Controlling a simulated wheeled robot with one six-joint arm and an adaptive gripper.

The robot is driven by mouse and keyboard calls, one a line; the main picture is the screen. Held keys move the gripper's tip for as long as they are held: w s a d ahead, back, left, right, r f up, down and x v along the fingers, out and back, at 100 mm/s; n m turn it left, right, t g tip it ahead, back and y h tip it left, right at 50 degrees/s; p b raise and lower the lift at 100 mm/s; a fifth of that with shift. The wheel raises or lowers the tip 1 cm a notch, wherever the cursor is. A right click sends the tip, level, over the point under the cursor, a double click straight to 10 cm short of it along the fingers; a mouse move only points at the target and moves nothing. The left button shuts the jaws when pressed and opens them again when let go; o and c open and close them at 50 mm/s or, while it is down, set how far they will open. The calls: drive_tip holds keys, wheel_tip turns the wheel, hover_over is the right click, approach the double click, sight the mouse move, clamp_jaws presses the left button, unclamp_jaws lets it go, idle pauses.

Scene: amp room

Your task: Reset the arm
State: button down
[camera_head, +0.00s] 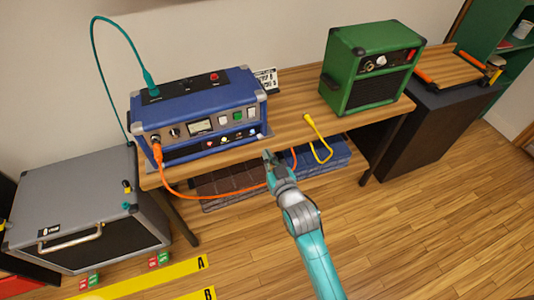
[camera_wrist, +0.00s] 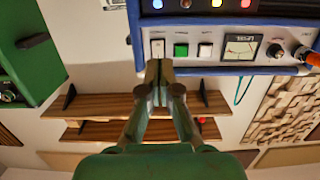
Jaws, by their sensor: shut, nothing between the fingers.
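My arm is the teal and grey arm rising from the lower middle of the head view. Its gripper (camera_head: 269,157) is shut and empty, in front of the table's front edge and to the lower right of the blue amplifier (camera_head: 190,107). In the wrist view the gripper (camera_wrist: 159,75) has its fingertips together, pointing towards the blue amplifier's front panel (camera_wrist: 225,30). The tips appear just below a white button (camera_wrist: 158,48) in that upside-down view. I cannot tell whether they touch it; in the head view they look apart from the panel.
A green amplifier (camera_head: 371,66) stands on the wooden table (camera_head: 290,110). An orange cable (camera_head: 190,195) loops from the blue amplifier near my gripper. A yellow cable (camera_head: 321,143) hangs over the table edge. A grey cabinet (camera_head: 75,200) stands left. Floor (camera_head: 400,240) at right is clear.

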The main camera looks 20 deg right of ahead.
drive_tip(key=shift+f, duration=0.1)
idle(0.3)
drive_tip(key=s+f, duration=0.3)
drive_tip(key=s, duration=0.9)
drive_tip(key=s+f, duration=0.3)
drive_tip(key=s, duration=0.9)
drive_tip(key=s+r+g, duration=0.1)
drive_tip(key=s+r, duration=0.3)
drive_tip(key=s, duration=0.6)
drive_tip(key=s+r, duration=0.4)
drive_tip(key=s, duration=0.6)
drive_tip(key=shift+g, duration=0.4)
